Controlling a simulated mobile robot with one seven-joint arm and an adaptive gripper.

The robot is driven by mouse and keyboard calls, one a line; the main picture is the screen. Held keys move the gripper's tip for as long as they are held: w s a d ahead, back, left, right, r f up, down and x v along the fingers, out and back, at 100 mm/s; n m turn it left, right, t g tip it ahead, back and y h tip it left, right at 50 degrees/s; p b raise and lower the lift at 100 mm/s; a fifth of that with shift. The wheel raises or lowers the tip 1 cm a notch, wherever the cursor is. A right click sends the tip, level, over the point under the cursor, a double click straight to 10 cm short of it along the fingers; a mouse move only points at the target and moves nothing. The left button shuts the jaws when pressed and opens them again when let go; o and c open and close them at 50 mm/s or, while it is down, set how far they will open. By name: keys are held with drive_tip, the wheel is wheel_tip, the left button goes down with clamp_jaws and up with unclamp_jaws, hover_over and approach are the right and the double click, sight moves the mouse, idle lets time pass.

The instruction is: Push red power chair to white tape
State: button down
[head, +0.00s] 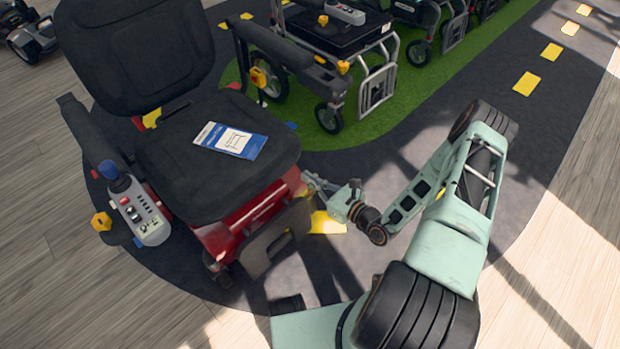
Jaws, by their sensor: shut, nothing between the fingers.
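The red power chair (264,205) stands at the left centre of the head view, with a black seat and backrest, a red base and a grey joystick panel on its armrest. A blue and white leaflet (229,140) lies on its seat. My gripper (308,181) is shut and empty at the right side of the chair's red base, close to it. Whether it touches the chair I cannot tell. I see no white tape in this view; the floor marks that show are yellow.
Black wheelchairs (330,50) stand on a green strip (385,115) at the back. Yellow marks (526,84) run along the dark grey path (480,85). Another dark scooter (30,40) is at the far left. Wood floor (570,240) at the right is clear.

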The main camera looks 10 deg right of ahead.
sight(293, 165)
drive_tip(key=shift+r+b+x, duration=0.15)
drive_tip(key=shift+r+x, duration=0.1)
drive_tip(key=shift+x, duration=1.25)
drive_tip(key=shift+r+b+x, duration=0.2)
drive_tip(key=shift+r+x, duration=0.05)
drive_tip(key=shift+x, duration=1.25)
drive_tip(key=shift+r+b+x, duration=0.15)
drive_tip(key=shift+r+x, duration=0.05)
drive_tip(key=shift+x, duration=1.3)
drive_tip(key=shift+w, duration=0.1)
drive_tip(key=shift+r+b+x, duration=0.25)
drive_tip(key=shift+b+x, duration=0.05)
drive_tip(key=shift+x, duration=1.2)
drive_tip(key=shift+r+b+x, duration=0.3)
drive_tip(key=shift+x, duration=1.15)
drive_tip(key=shift+r+b+x, duration=0.25)
drive_tip(key=shift+b+x, duration=0.05)
drive_tip(key=shift+x, duration=1.2)
drive_tip(key=shift+a, duration=0.15)
drive_tip(key=shift+r+b+x, duration=0.25)
drive_tip(key=shift+b+x, duration=0.25)
drive_tip(key=shift+x, duration=1)
drive_tip(key=shift+r+b+x, duration=0.25)
drive_tip(key=shift+b+x, duration=0.3)
drive_tip(key=shift+x, duration=0.95)
drive_tip(key=shift+r+b+x, duration=0.2)
drive_tip(key=shift+b+x, duration=0.3)
drive_tip(key=shift+x, duration=1)
drive_tip(key=shift+w, duration=0.2)
